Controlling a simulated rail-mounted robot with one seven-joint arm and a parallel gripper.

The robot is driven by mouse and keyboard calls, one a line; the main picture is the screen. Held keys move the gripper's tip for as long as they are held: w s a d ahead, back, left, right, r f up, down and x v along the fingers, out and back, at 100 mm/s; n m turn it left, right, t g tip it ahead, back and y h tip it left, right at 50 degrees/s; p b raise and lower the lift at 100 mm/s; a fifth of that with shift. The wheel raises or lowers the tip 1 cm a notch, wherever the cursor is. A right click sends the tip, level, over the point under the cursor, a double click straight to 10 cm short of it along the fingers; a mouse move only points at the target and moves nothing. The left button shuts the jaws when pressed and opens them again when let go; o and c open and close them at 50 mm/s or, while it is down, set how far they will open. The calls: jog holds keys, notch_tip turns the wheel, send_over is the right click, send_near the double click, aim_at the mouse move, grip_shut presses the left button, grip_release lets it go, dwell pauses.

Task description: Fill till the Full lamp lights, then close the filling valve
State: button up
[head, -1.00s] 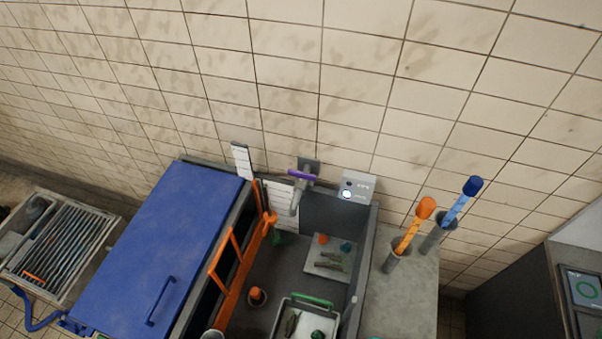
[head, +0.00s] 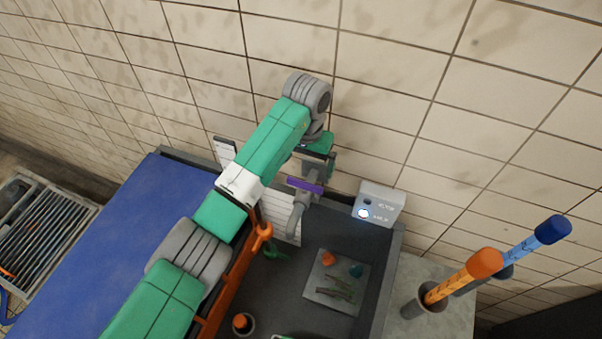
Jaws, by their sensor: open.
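A grey tap with a purple lever handle (head: 305,186) sticks out from the tiled wall over the grey basin; its spout (head: 295,220) points down. A pale lamp box (head: 379,204) stands on the basin's back edge, right of the tap. Its lower lamp (head: 363,213) glows bluish white and its upper lamp (head: 367,202) is dark; the labels are too small to read. My gripper (head: 319,160) hangs at the end of the green arm, just above and behind the purple handle, open and apparently empty. Its fingers are partly hidden, and I cannot tell whether they touch the handle.
A blue lid (head: 120,245) lies left of the basin. An orange rail (head: 235,275) runs along the basin's left side. A tray (head: 325,294) with small items lies in the basin. Orange (head: 465,276) and blue (head: 535,240) rods stand in grey holders at right.

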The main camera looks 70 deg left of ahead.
aim_at(305, 183)
jog(key=shift+s+a+f, duration=0.1)
jog(key=shift+s+f, duration=0.05)
jog(key=shift+s, duration=0.1)
notch_tip(305, 183, down, 8)
jog(key=shift+r+b, duration=0.15)
jog(key=shift+b, duration=0.15)
jog(key=c, duration=0.6)
